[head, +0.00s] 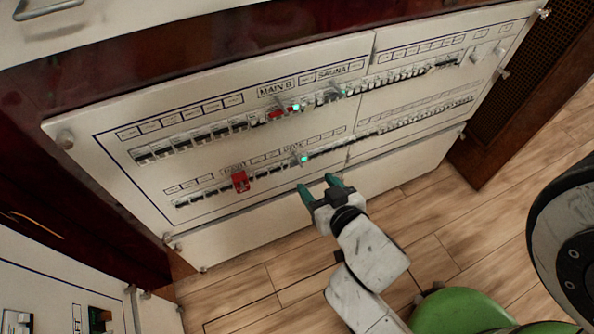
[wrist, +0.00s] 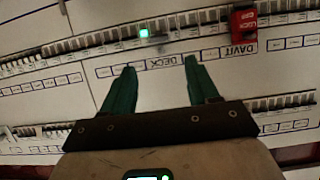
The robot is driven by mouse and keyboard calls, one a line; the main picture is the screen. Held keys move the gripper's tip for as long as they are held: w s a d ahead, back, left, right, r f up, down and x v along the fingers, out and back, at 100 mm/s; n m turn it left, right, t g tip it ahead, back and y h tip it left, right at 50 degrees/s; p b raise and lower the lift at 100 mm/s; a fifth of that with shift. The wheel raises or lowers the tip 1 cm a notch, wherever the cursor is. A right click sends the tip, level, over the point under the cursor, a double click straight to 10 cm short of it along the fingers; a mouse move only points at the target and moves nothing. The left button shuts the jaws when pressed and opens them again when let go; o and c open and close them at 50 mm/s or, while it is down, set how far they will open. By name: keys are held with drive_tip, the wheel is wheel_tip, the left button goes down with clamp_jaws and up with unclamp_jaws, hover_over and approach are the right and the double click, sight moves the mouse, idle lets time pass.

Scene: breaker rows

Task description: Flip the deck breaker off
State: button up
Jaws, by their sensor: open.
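The deck breaker (head: 297,156) sits in the lower row of the white panel, under the DECK label (head: 291,146), with a lit green lamp (head: 304,158) beside it. In the wrist view the DECK label (wrist: 160,64) is upside down and the green lamp (wrist: 144,33) glows beyond my fingertips. The exact position of the breaker's lever is too small to tell. My gripper (head: 319,184) is open and empty, its green fingers just below the lower row. In the wrist view my gripper (wrist: 161,65) has its fingertips apart on either side of the DECK label.
A red lockout (head: 240,181) covers the davit breaker to the left; it also shows in the wrist view (wrist: 243,23). The upper row has MAIN B and SAUNA breakers with green lamps (head: 296,107). Knobs stick out at the panel's corners. Wooden floor lies below.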

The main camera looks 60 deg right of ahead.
sight(301, 165)
drive_tip(key=b+x, duration=0.1)
drive_tip(key=x, duration=0.8)
drive_tip(key=shift+w+d+b, duration=0.1)
drive_tip(key=shift+w+b, duration=0.05)
drive_tip(key=shift+b, duration=0.15)
drive_tip(key=shift+f, duration=0.1)
drive_tip(key=c, duration=1)
drive_tip(key=shift+c, duration=0.2)
